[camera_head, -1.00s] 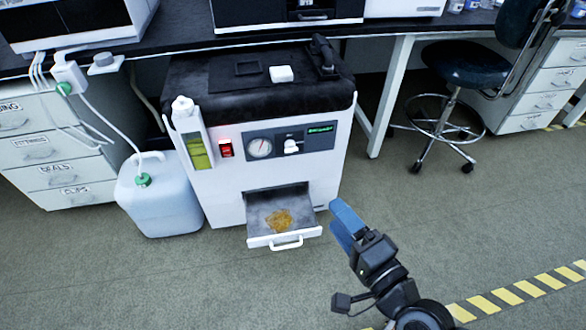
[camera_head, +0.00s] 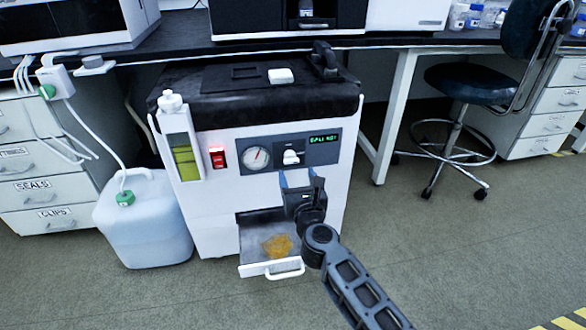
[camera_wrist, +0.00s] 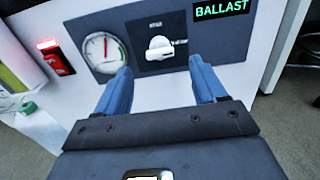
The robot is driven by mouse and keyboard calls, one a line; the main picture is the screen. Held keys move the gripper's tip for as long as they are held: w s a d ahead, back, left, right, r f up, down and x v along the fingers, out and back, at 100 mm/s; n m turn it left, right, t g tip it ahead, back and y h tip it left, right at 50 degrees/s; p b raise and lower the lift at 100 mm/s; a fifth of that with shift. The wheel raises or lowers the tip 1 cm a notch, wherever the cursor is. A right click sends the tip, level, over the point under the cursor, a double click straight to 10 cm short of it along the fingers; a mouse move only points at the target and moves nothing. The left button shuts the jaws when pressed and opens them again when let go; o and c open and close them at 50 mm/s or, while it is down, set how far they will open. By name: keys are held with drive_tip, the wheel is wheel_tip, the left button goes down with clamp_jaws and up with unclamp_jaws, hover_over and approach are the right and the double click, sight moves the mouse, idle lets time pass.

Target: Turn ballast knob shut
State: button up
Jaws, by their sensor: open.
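The ballast knob (camera_head: 291,157) is a small white knob on the dark front panel of the white pump unit (camera_head: 215,215). It also shows in the wrist view (camera_wrist: 159,48), on a dark square plate, with its handle lying roughly sideways. A lit green display (camera_wrist: 221,8) reading "BALLAST" is up and right of it. My gripper (camera_head: 297,178) is just below the knob in the head view. In the wrist view its two blue fingers (camera_wrist: 160,80) are apart, one on each side below the knob, with nothing between them. The fingers appear clear of the knob.
A round gauge (camera_head: 256,157) and a lit red switch (camera_head: 217,157) sit left of the knob. An open drawer (camera_head: 272,268) with an orange-brown stain juts out below my gripper. A white jug (camera_head: 145,220) stands at left, a stool (camera_head: 465,85) at right.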

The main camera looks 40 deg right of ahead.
sight(292, 161)
drive_tip(key=b+x, duration=0.1)
drive_tip(key=x, duration=0.4)
drive_tip(key=shift+w+d, duration=0.2)
drive_tip(key=shift+w, duration=0.1)
drive_tip(key=c, duration=1.1)
